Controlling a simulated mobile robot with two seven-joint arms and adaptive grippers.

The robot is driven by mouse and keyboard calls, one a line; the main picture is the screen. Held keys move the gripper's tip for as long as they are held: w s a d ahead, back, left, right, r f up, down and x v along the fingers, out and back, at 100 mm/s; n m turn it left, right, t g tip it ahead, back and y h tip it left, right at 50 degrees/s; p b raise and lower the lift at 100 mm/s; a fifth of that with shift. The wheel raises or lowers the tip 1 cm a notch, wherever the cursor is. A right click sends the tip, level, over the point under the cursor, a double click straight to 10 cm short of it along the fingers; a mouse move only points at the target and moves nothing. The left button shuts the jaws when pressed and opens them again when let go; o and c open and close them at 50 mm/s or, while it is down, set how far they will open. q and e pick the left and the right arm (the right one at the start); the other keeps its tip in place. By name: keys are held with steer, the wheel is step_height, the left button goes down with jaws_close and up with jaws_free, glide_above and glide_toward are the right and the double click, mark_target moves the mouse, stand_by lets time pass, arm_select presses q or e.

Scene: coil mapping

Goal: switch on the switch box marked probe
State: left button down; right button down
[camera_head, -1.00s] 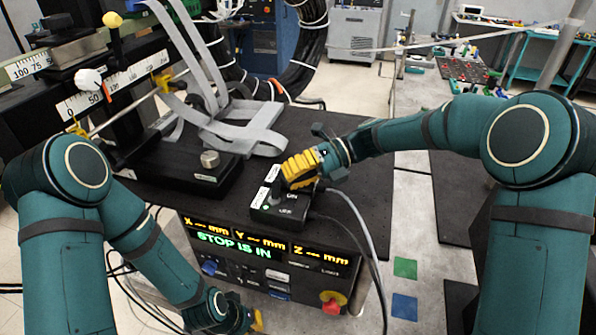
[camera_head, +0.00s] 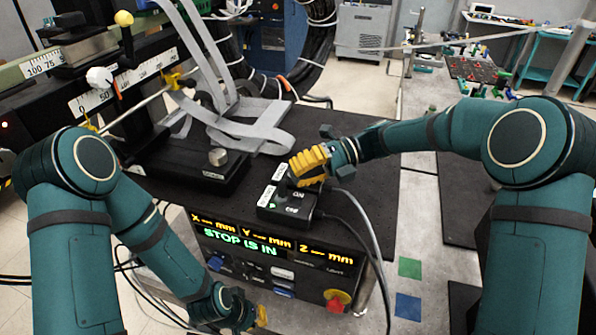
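A black switch box (camera_head: 287,211) lies on the dark table top near its front edge, with ON lettering and cables at its right end. White labels (camera_head: 266,196) sit along its left side; their words are too small to read. My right gripper (camera_head: 306,167) has its yellow fingers over the far part of the box and hides what is under them. I cannot tell whether they touch it or how far they are apart. My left gripper (camera_head: 261,317) is low in front of the cabinet, away from the box, its fingers mostly hidden.
A lit display panel (camera_head: 240,242) reads STOP IS IN, with a red stop knob (camera_head: 336,301) below. A black block with a metal knob (camera_head: 218,157) and grey ribbon cable (camera_head: 246,128) lie left of the box.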

steer(key=shift+w+r, duration=0.1)
steer(key=shift+w+d+r+m+g+y, duration=0.1)
steer(key=shift+w+r+m+g+y, duration=0.15)
steer(key=shift+m+y, duration=0.45)
steer(key=shift+w+d+m+g+y, duration=0.15)
steer(key=shift+w+m+g+y, duration=0.3)
steer(key=shift+m, duration=0.25)
steer(key=shift+w+d+m+b, duration=0.1)
steer(key=shift+w+m+b, duration=0.2)
steer(key=shift+b, duration=0.35)
steer(key=shift+w, duration=0.3)
steer(key=shift+s+r, duration=0.3)
steer(key=shift+s, duration=0.05)
steer(key=shift+w+d+f, duration=0.1)
steer(key=shift+w+d, duration=0.2)
steer(key=v, duration=1.1)
steer(key=shift+s+d, duration=0.1)
steer(key=shift+d, duration=0.15)
steer(key=shift+f, duration=0.1)
